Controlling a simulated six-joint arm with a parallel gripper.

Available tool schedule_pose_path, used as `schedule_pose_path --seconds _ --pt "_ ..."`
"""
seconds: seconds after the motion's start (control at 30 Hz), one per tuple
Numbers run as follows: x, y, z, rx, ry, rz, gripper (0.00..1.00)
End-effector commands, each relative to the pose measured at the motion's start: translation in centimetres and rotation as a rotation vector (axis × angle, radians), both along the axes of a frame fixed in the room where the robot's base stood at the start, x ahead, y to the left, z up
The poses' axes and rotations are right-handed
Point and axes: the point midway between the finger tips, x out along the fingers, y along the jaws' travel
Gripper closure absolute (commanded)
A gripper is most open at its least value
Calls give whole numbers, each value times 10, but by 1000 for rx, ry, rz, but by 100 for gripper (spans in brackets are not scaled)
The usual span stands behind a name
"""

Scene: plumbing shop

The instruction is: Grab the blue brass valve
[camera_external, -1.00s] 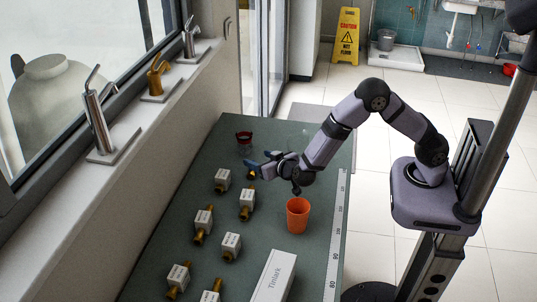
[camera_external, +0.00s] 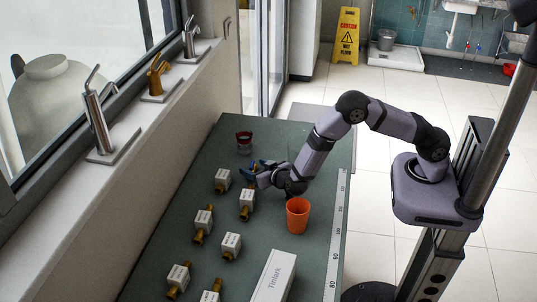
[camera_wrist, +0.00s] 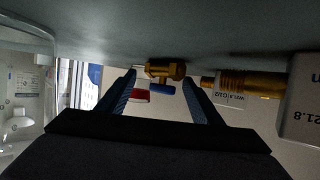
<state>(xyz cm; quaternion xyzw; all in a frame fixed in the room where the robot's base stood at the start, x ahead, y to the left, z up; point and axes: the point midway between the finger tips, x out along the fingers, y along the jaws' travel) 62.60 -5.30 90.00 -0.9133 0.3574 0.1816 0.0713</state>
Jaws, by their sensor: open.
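The brass valve (camera_wrist: 166,69) with a blue handle (camera_wrist: 161,89) shows in the wrist view, just ahead of and between my two blue fingertips. My gripper (camera_wrist: 159,77) is open, with one finger on each side of the valve in the picture. I cannot tell how far the fingertips reach along it. In the external view my gripper (camera_external: 255,173) is low over the far part of the green table (camera_external: 213,160), and it mostly hides the valve there.
White boxed brass fittings (camera_external: 247,201) stand close to my gripper, with several more toward the front. An orange cup (camera_external: 298,215) and a long white box (camera_external: 273,277) are at the right. A window sill with taps (camera_external: 156,80) borders the left.

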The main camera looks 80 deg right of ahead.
Motion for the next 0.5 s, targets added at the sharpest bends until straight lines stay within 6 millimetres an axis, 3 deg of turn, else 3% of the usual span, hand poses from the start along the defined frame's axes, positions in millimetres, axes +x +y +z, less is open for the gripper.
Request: schedule_pose_path --seconds 0.43,0.5 --pt "11 -10 -6 0 1 1 40" --pt "11 -10 -6 0 1 1 57"
